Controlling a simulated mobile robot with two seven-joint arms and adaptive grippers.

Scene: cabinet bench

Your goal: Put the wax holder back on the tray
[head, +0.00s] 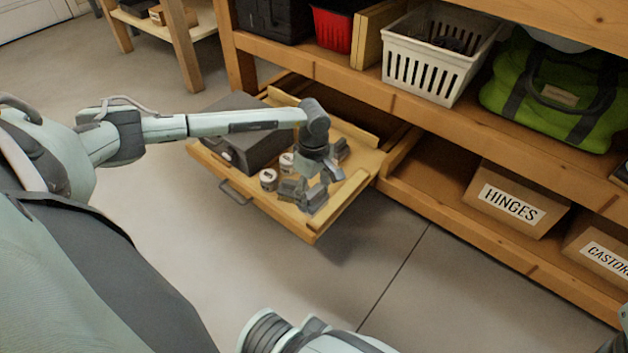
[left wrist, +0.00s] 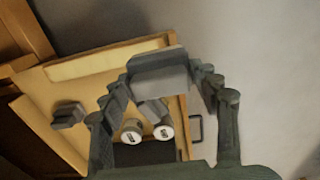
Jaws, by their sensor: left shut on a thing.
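My left gripper (head: 318,178) is shut on a grey block-like piece, which I take to be the wax holder (head: 314,199). In the left wrist view the wax holder (left wrist: 160,76) spans between the fingertips, over the outer end of the tray. The tray (head: 316,229) is a pale wooden pull-out with raised edges and a handle. Whether the holder touches the tray is unclear. Another grey piece (left wrist: 68,115) lies farther in on the tray. A further grey piece (left wrist: 151,110) is partly hidden behind the held one.
Two white-lidded tins (left wrist: 132,131) and a dark case (head: 243,131) stand on the tray. The bench shelf (head: 345,82) overhangs its inner end. A white basket (head: 436,57), a green bag (head: 553,92) and a hinges box (head: 514,203) are to the right. Floor in front is clear.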

